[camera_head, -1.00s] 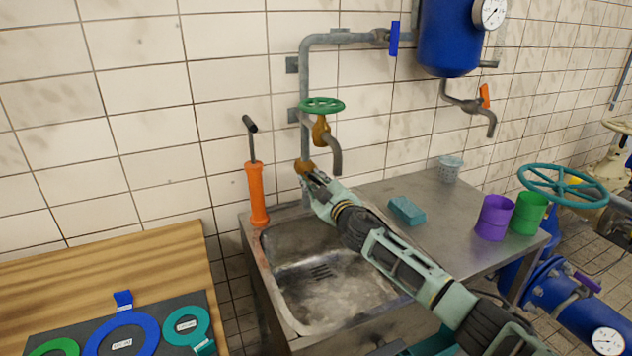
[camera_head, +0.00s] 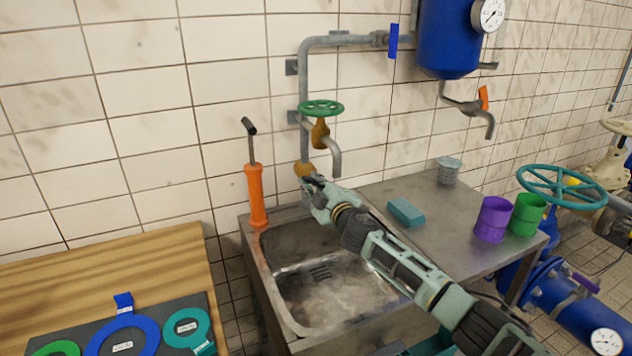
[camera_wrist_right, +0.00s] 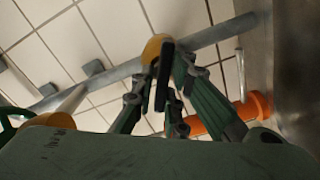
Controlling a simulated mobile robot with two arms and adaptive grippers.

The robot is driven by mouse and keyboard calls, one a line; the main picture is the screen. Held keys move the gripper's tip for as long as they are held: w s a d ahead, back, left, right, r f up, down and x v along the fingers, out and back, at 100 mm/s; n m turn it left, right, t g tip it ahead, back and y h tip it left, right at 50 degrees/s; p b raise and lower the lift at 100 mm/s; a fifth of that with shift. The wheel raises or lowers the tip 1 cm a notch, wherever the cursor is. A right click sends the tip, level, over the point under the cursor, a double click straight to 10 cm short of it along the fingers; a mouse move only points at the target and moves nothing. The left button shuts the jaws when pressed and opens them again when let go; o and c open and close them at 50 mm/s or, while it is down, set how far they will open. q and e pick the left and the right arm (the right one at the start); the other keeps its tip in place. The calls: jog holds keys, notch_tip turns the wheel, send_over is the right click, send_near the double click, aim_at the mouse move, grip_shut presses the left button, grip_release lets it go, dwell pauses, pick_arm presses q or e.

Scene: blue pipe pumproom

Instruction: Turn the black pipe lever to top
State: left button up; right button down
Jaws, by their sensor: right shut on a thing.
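The black pipe lever (camera_wrist_right: 165,70) shows in the right wrist view between my right fingers, beside the yellow valve body (camera_wrist_right: 154,47) on the grey pipe (camera_wrist_right: 205,38). In the head view the yellow valve (camera_head: 303,169) sits low on the vertical pipe (camera_head: 304,90), behind the sink, and the lever is hidden by my gripper. My right gripper (camera_head: 308,182) is at the valve, shut on the black lever. Its fingers also show in the right wrist view (camera_wrist_right: 161,88). My left gripper is not in view.
A green handwheel tap (camera_head: 321,107) is just above my right gripper. An orange pump (camera_head: 256,195) stands left of the sink (camera_head: 290,325). A blue sponge (camera_head: 406,212), a grey cup (camera_head: 449,171), and purple (camera_head: 492,219) and green (camera_head: 526,214) cups are on the right counter.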

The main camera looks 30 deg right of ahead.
jog(key=n, duration=0.2)
jog(key=f+n, duration=0.1)
jog(key=n, duration=0.2)
jog(key=shift+a+f+n+p, duration=0.15)
jog(key=shift+a+n+p, duration=0.1)
jog(key=shift+n+p, duration=0.15)
jog(key=shift+s, duration=0.1)
dwell(0.3)
jog(key=c, duration=1.8)
grip_release()
jog(key=shift+c, duration=0.2)
jog(key=shift+d, duration=0.1)
jog(key=shift+r, duration=0.2)
jog(key=s, duration=1.2)
jog(key=shift+a, duration=0.35)
